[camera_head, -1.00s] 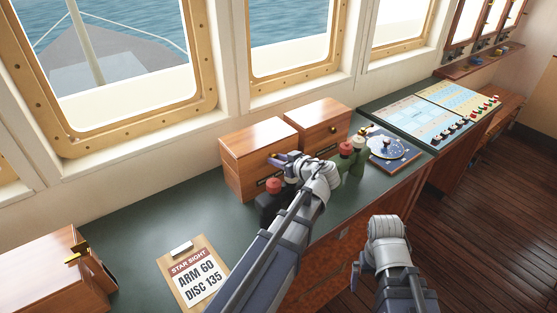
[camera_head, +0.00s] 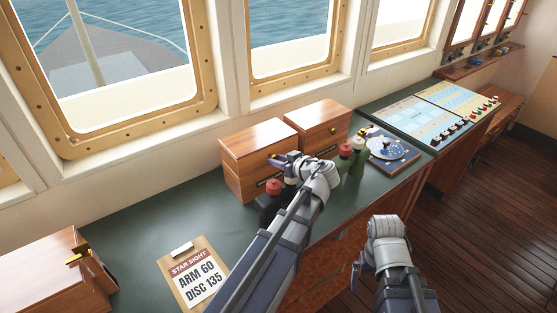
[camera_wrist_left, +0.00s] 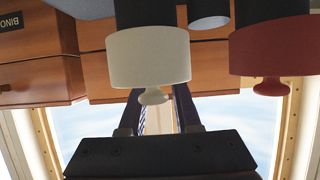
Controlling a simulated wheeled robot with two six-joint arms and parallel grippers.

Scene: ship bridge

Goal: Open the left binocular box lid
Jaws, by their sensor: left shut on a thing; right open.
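The left binocular box (camera_head: 232,174) is a brown wooden box against the window wall. Its lid (camera_head: 258,138) looks down. My left gripper (camera_head: 277,161) is at the lid's front edge, shut on what appears to be the lid knob, which the fingers hide. In the left wrist view the gripper's fingers (camera_wrist_left: 166,112) reach toward the wooden boxes; the grip point is hidden behind a white-capped bottle (camera_wrist_left: 148,58). The right binocular box (camera_head: 318,118) stands beside it, with a brass knob on its front. My right gripper (camera_head: 358,272) is low at the right, open and away from the boxes.
A clipboard (camera_head: 191,275), a wooden box (camera_head: 48,275) and a blue dial plate (camera_head: 390,146) lie on the green counter (camera_head: 140,215).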

